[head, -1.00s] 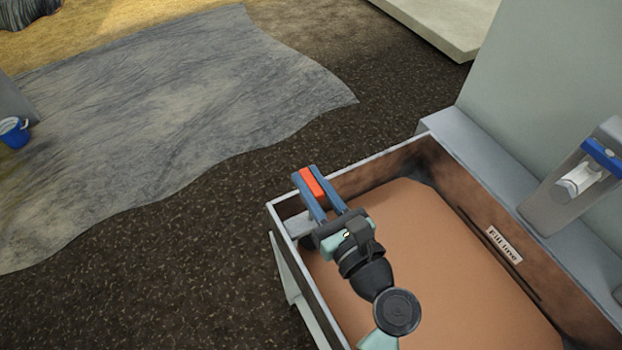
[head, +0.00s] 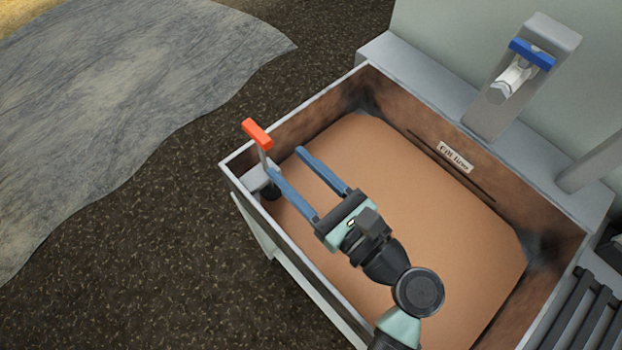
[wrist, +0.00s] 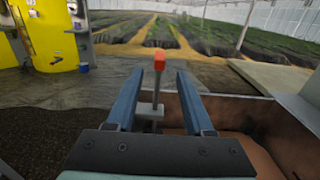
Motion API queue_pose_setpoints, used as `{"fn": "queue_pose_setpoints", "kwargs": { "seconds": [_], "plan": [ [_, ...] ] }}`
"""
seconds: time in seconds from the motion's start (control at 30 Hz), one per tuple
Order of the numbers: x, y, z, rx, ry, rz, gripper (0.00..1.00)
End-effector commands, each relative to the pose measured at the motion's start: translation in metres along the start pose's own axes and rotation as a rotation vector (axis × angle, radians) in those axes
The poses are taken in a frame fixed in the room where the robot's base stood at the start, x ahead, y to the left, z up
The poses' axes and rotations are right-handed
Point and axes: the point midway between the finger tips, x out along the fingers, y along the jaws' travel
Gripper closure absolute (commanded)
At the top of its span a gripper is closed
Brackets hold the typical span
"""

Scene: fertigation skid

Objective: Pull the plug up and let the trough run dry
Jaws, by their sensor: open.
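The plug's red handle (head: 257,133) stands on a thin grey stem at the trough's left corner, beside a grey bracket (head: 259,176). A dark round part shows just below the bracket; the plug's lower end is hidden. The trough (head: 300,281) holds a flat brown liquid (head: 400,200), its surface below the "Fill line" label (head: 455,158). My gripper (head: 284,159) is open and empty over the trough, its blue fingertips short of the handle. In the wrist view the red handle (wrist: 159,60) shows upright between the fingertips, beyond them.
A grey post with a blue-handled tap (head: 532,54) stands on the trough's far ledge. Dark slats (head: 588,315) lie at the lower right. Dark ground and a grey sheet (head: 130,110) lie open to the left. The wrist view shows a yellow tank (wrist: 50,35) far off.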

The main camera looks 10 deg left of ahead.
Motion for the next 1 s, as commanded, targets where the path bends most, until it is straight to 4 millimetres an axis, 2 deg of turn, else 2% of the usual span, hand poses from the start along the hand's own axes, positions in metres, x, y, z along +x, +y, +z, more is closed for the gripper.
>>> {"fn": "queue_pose_setpoints", "kwargs": {
  "seconds": [0.1, 0.3, 0.9, 1.0],
  "plan": [
    [-0.020, -0.001, 0.000, 0.000, 0.000, -0.003, 0.47],
    [-0.035, 0.000, 0.000, 0.000, 0.000, 0.000, 0.47],
    [-0.035, 0.000, 0.001, -0.005, 0.001, 0.000, 0.47],
    [-0.027, -0.009, 0.012, -0.110, 0.027, -0.013, 0.47]
  ]
}}
